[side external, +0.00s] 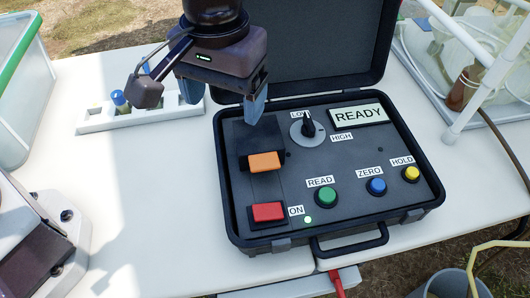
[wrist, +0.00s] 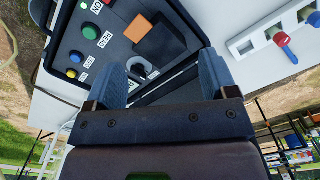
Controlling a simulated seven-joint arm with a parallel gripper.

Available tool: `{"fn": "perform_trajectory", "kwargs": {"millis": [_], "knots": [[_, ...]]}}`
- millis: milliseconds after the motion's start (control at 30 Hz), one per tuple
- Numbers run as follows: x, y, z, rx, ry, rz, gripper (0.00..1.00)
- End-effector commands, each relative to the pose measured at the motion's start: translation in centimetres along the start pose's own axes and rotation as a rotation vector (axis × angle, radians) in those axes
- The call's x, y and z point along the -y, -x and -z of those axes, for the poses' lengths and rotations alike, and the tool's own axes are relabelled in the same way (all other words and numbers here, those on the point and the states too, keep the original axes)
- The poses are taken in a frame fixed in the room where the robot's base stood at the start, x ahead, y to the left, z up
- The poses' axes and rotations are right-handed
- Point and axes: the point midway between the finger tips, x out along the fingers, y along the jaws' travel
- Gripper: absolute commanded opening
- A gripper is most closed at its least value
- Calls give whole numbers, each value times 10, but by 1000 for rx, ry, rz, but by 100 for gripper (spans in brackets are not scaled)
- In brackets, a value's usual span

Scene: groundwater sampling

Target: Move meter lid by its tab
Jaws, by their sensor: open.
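The meter is an open black case (side external: 436,207) with a dark panel. A small black lid (side external: 258,137) with an orange tab (side external: 265,162) at its near edge sits on the panel's left side. The tab also shows in the wrist view (wrist: 154,40), above and between my fingers. My gripper (side external: 224,98) is open and empty, with blue fingertips. It is above the case's rear left part, behind and left of the orange tab and apart from it. Both fingers show in the wrist view (wrist: 163,73).
The panel holds a knob (side external: 308,125), a READY display (side external: 359,115), a red switch (side external: 268,211), and green, blue and yellow buttons. The case's raised cover (side external: 330,45) stands behind. A white vial rack (side external: 140,117) is at left.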

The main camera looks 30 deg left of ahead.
Motion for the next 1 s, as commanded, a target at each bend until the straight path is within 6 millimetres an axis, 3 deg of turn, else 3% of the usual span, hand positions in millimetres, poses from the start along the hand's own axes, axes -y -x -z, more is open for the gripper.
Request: {"fn": "perform_trajectory", "kwargs": {"millis": [33,100,200,300,533,667,1000], "knots": [[-20,-12,1,9,77,14,79],[-36,-16,6,6,202,15,79],[-47,-10,16,-6,372,-5,79],[-50,-1,19,-12,498,-21,79],[-49,-8,18,-6,605,-12,79],[-48,-27,18,-5,604,-10,79],[-49,-97,19,-5,602,-10,79]]}}
